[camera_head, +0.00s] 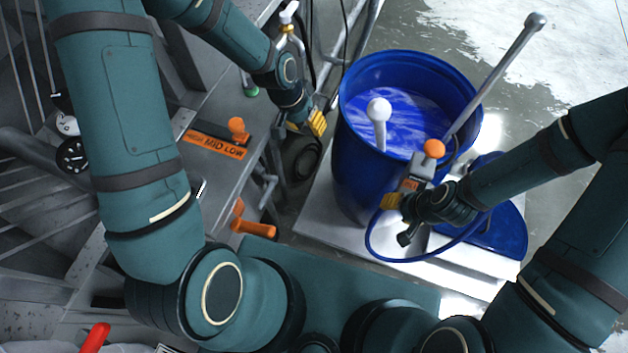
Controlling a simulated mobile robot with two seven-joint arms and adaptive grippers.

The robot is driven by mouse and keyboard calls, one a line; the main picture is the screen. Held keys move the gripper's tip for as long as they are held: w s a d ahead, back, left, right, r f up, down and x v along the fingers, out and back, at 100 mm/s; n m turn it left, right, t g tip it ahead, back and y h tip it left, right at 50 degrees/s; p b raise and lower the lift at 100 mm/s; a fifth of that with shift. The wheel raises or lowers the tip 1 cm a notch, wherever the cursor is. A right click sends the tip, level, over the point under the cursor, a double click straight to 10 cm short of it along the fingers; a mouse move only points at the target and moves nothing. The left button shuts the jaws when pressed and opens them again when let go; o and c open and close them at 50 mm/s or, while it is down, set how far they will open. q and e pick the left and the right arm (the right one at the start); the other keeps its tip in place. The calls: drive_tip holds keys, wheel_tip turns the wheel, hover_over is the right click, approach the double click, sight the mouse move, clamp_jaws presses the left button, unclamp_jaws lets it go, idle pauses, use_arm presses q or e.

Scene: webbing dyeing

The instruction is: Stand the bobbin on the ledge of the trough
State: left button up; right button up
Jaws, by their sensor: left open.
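I cannot make out a bobbin for certain in the head view. My right gripper (391,201) is at the drum's front right side, beside a small grey box with an orange knob (433,148). Its fingers are mostly hidden, so its grip is unclear.
Orange handles (254,228) stick out from the grey structure. Wet floor at upper right is clear.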

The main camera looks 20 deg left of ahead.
use_arm(q)
drive_tip(key=s+d+f+n, duration=0.4)
drive_tip(key=s+d+f, duration=0.1)
drive_tip(key=s+f, duration=0.4)
drive_tip(key=shift+s+t+h, duration=0.3)
drive_tip(key=shift+s+t, duration=0.1)
drive_tip(key=shift+s, duration=0.65)
drive_tip(key=shift+f, duration=0.15)
